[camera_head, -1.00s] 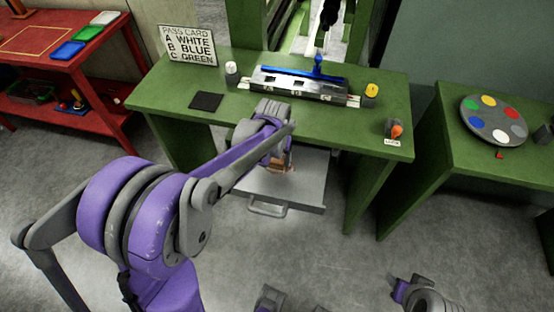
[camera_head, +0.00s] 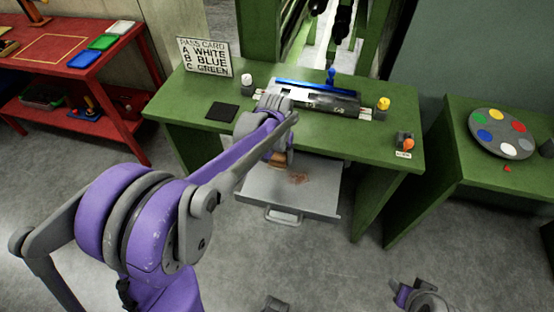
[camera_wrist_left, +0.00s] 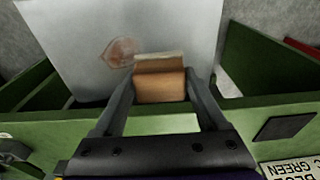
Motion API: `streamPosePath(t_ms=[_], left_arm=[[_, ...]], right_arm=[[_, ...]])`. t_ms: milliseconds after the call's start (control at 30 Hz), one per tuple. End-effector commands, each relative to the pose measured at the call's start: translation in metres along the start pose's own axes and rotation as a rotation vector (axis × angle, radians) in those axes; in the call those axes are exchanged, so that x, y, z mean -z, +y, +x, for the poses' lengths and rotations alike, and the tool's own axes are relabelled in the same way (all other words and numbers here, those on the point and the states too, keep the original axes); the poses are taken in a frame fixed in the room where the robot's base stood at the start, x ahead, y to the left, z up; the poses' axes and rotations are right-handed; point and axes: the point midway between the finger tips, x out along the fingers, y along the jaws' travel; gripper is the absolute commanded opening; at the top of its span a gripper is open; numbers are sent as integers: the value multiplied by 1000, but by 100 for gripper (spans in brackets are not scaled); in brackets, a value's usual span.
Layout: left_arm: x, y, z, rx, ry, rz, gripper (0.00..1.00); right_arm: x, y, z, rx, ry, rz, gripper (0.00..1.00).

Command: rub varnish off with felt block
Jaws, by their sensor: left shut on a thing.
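An open grey drawer (camera_head: 255,190) sticks out under the green bench. It also shows in the left wrist view (camera_wrist_left: 75,40). A reddish-brown varnish stain (camera_head: 298,178) lies on its floor; in the left wrist view (camera_wrist_left: 119,51) it is a patch with a paler middle. My left gripper (camera_head: 280,152) is shut on the felt block (camera_wrist_left: 160,87), a tan block with a paler strip along its far edge. The block is at the drawer's back, beside the stain; I cannot tell whether it touches the floor. My right gripper (camera_head: 402,295) is at the lower right, its fingers unclear.
The green bench (camera_head: 200,88) holds a pass card sign (camera_head: 204,57), a black pad (camera_head: 222,112), a metal fixture with a blue bar (camera_head: 318,93) and small knobs. A colour disc (camera_head: 501,133) lies on the right table. The floor before the drawer is clear.

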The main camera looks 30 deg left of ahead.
Motion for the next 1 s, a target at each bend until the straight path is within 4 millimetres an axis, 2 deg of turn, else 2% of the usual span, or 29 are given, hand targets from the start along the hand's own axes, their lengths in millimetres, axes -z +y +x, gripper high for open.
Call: streamPosePath(t_ms=[33,300,1000], left_arm=[[3,1,-8,0,1,1,22],[9,2,-27,0,1,2,22],[8,2,-26,0,-1,2,22]], right_arm=[[4,0,-5,0,3,0,50],[13,0,-16,0,9,0,50],[11,0,-14,0,8,0,50]])
